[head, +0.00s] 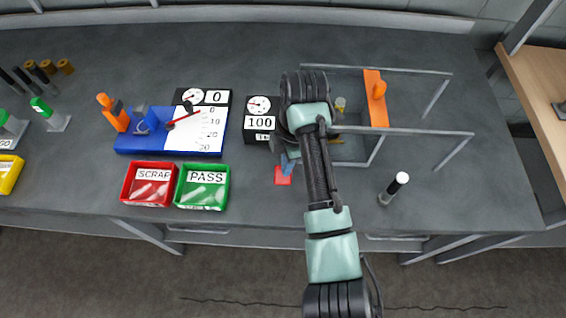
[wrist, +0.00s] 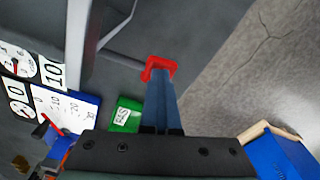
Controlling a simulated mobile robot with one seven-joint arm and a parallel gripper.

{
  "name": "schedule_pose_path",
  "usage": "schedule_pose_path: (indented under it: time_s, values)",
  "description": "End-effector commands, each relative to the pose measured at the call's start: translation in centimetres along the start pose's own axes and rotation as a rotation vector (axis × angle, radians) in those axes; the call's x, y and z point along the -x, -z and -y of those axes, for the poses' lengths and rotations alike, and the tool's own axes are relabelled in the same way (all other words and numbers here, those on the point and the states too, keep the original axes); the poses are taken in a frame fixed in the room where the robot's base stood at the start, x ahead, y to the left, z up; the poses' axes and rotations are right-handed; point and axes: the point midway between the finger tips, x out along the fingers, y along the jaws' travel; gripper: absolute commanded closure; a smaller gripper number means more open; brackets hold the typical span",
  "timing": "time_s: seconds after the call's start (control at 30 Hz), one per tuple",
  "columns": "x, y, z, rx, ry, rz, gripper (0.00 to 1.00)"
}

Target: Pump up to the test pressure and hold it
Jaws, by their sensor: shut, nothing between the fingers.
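My gripper (head: 286,166) has its blue fingers pointing down at the bench, closed together and empty. A flat red square (head: 283,177) lies at the fingertips; it also shows in the wrist view (wrist: 160,67), and I cannot tell if they touch it. A black gauge box marked 100 (head: 260,121) stands left of my arm. A gauge marked 0 (head: 204,97) sits behind a blue fixture (head: 136,144) with a white scale and red pointer. A black handle with a white top (head: 401,178) leans from a small grey base. My arm hides part of the middle.
A red SCRAP tray (head: 130,186) and green PASS tray (head: 223,190) sit at the front. Crimper tools (head: 52,118) stand at left. The bench's right front is mostly clear.

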Motion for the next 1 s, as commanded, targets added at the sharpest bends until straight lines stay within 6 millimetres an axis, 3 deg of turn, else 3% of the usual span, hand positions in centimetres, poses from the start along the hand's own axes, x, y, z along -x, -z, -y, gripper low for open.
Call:
schedule_pose_path:
  time_s: [0.33,0.6,1.0]
  values:
    - [0.4,-0.4,-0.3,-0.002,-0.014,0.007,1.00]
    - [1.6,-3.1,-0.2,-0.004,-0.011,0.007,1.00]
    - [2.2,-3.0,-0.2,0.000,-0.009,0.004,1.00]
